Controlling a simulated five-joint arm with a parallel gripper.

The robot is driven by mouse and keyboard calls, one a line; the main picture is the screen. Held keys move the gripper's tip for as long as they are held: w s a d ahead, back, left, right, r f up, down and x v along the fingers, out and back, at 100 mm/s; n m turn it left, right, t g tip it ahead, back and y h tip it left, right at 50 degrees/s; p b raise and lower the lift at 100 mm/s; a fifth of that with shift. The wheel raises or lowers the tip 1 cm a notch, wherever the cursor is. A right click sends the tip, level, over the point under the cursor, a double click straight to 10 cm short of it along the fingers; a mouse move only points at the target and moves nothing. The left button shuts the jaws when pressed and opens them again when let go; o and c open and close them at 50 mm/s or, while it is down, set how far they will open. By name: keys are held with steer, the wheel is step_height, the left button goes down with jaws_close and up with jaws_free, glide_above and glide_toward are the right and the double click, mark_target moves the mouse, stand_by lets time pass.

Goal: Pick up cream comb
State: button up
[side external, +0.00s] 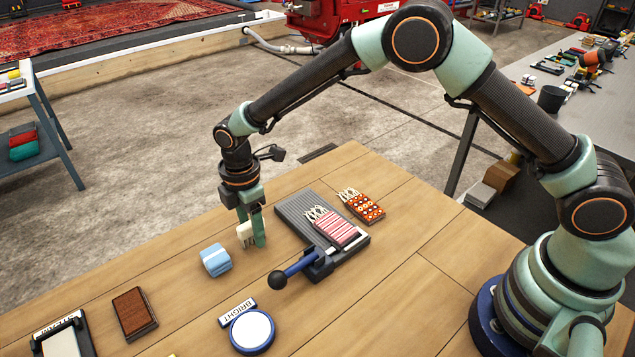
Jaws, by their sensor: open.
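The cream comb (244,236) is a small pale block with what look like teeth, on the wooden table left of the grey ridged board. My gripper (252,235) points down at it with its green fingers open. One finger stands at the comb's right side and hides part of it. The other finger is partly behind the comb. I cannot tell whether either finger touches it.
A blue block (215,260) lies just left of the comb. The ridged board (296,212) carries a striped fringed piece (332,227) and a blue lever (300,265). A dotted piece (362,207), round blue dish (252,332) and brown block (134,313) lie around.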

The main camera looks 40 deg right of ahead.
steer(key=shift+f, duration=0.2)
jaws_close()
steer(key=shift+r, duration=0.1)
step_height(320, 180, up, 20)
stand_by(0.6)
stand_by(0.3)
